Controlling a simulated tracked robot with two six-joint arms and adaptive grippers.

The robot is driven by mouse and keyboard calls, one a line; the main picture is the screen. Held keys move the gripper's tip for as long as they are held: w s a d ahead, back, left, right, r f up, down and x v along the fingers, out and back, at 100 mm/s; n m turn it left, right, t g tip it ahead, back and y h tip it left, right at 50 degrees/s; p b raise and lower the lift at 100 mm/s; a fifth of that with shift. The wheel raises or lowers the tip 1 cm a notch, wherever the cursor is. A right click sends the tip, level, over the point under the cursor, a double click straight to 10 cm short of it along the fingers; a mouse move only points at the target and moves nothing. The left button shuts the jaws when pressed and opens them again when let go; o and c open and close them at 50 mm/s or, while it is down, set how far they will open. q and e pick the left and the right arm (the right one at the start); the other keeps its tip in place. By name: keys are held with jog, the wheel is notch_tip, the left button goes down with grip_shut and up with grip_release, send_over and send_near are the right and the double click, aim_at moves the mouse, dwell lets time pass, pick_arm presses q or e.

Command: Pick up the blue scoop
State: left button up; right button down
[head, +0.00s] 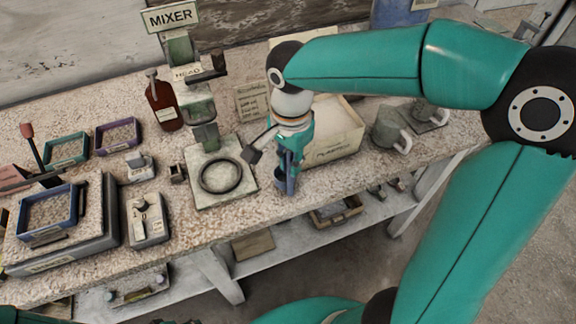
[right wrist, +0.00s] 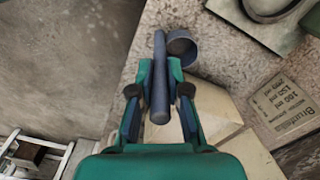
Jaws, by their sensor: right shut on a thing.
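The blue scoop shows best in the right wrist view, with its straight handle (right wrist: 160,95) and its round cup (right wrist: 182,46) at the far end. My right gripper (right wrist: 160,78) is shut on the handle, one finger on each side. In the head view my right gripper (head: 288,172) points down at the front edge of the table, right of the mixer base. The scoop is hard to tell from the blue-grey fingers there. I cannot tell whether the scoop touches the table. My left gripper is not in view.
The mixer (head: 202,135) stands on the speckled table left of the gripper. An open carton (head: 335,130) is close behind and right, with grey mugs (head: 390,130) beyond. A brown bottle (head: 163,102), small trays (head: 117,135) and a scale (head: 95,225) are at left. A shelf lies below.

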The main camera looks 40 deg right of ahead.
notch_tip(320, 180, up, 18)
jog(key=p, duration=0.1)
jog(key=shift+r+p, duration=0.2)
jog(key=shift+p, duration=0.2)
jog(key=shift+f, duration=0.1)
